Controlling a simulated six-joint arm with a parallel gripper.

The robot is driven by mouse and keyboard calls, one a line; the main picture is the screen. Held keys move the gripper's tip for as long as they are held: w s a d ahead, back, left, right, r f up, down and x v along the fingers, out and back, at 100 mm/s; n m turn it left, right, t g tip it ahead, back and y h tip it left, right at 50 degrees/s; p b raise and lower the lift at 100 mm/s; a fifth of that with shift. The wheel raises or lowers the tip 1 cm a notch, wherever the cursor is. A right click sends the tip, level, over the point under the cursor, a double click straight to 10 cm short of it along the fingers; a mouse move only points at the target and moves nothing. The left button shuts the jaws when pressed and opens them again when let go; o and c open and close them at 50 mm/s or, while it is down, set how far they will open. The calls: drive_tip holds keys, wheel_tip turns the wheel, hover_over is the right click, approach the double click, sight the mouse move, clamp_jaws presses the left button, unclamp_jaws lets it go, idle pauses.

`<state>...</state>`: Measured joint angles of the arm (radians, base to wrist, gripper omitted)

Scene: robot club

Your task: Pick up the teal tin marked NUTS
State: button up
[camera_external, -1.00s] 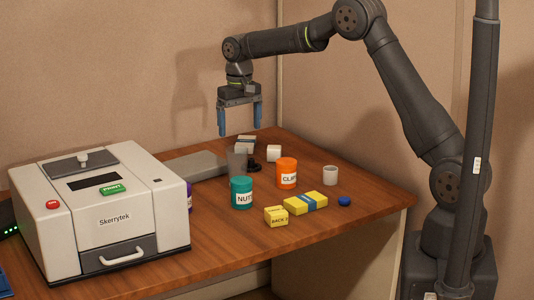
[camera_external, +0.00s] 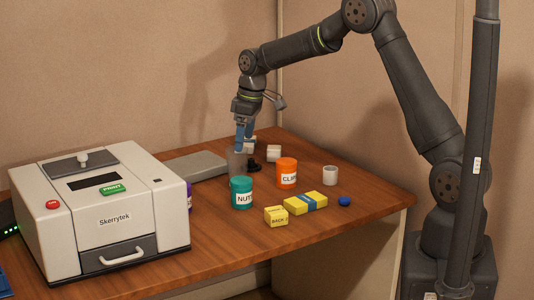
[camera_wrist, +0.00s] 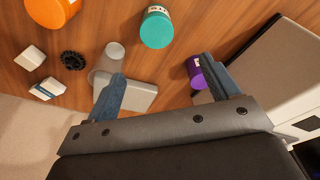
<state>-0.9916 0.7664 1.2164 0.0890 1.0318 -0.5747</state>
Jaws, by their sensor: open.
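The teal tin marked NUTS (camera_external: 241,193) stands upright on the wooden table, in front of a grey translucent cup. In the wrist view the tin (camera_wrist: 156,28) is at the top middle, beyond the fingertips. My gripper (camera_external: 244,143) is above the table behind the tin, its blue fingers pointing down near the grey cup (camera_external: 237,165). In the wrist view my gripper (camera_wrist: 163,72) has its fingers spread wide with nothing held between them. The tin is apart from both fingers, and its label is only partly visible.
An orange CLIPS tin (camera_external: 287,173) stands right of the teal tin.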

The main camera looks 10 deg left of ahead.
sight(239, 180)
drive_tip(key=f, duration=0.4)
drive_tip(key=a+f, duration=0.1)
drive_tip(key=f, duration=0.7)
drive_tip(key=shift+a, duration=0.35)
drive_tip(key=f, duration=0.5)
drive_tip(key=shift+w+d+f, duration=0.1)
drive_tip(key=shift+w+f, duration=0.05)
drive_tip(key=shift+w, duration=0.1)
drive_tip(key=c, duration=1.2)
